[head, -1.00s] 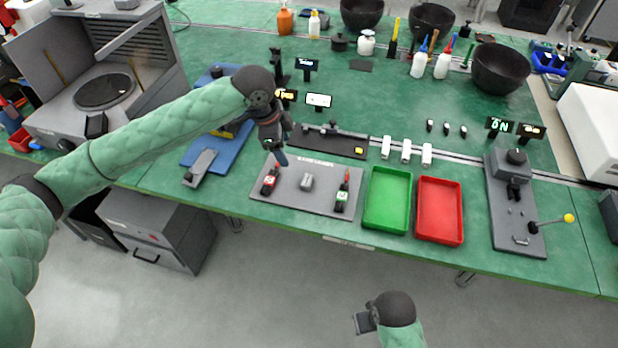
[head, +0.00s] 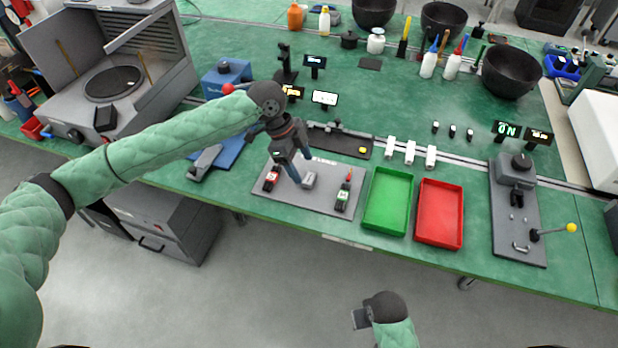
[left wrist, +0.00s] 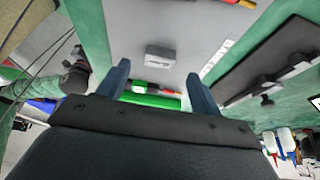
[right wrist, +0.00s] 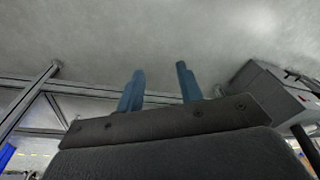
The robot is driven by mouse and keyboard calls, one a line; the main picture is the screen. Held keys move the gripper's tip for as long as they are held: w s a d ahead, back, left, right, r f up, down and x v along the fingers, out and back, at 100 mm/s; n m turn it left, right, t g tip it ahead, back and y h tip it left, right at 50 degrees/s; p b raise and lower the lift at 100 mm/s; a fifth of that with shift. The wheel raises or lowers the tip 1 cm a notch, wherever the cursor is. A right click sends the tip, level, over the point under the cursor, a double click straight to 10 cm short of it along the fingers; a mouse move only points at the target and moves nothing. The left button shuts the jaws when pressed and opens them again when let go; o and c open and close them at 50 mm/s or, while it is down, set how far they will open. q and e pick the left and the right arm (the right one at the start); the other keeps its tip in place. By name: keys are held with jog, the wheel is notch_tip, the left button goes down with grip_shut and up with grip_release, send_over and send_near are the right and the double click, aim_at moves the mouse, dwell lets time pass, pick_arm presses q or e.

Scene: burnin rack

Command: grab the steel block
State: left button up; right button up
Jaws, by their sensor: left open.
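The steel block (head: 309,181) is a small grey block lying on the grey mat (head: 268,203) between two dark devices with red and green parts. In the left wrist view the block (left wrist: 160,52) lies just beyond the gap between my fingers. My left gripper (head: 303,170) points down over the mat, close to the block; its fingers (left wrist: 157,72) are open and empty, and no contact shows. My right gripper (head: 358,319) is away from the table, over the floor; its blue fingers (right wrist: 160,70) stand apart with nothing between them.
The device with the red part (head: 272,178) is left of the block, the other (head: 343,194) right. A green tray (head: 367,205) and a red tray (head: 440,245) stand to the right. A dark rail fixture (head: 335,141) lies behind the mat.

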aim_at(310, 177)
pick_arm(q)
jog(key=p+x, duration=0.1)
jog(key=x, duration=0.2)
jog(key=shift+s+d, duration=0.1)
jog(key=shift+d, duration=0.1)
jog(key=shift+d+f, duration=0.15)
jog(key=shift+f, duration=0.35)
pick_arm(e)
notch_tip(310, 177, down, 7)
jog(key=shift+d, duration=0.2)
jog(key=shift+s, duration=0.1)
pick_arm(q)
jog(key=c, duration=1.2)
jog(key=shift+o, duration=0.2)
jog(key=shift+r, duration=0.1)
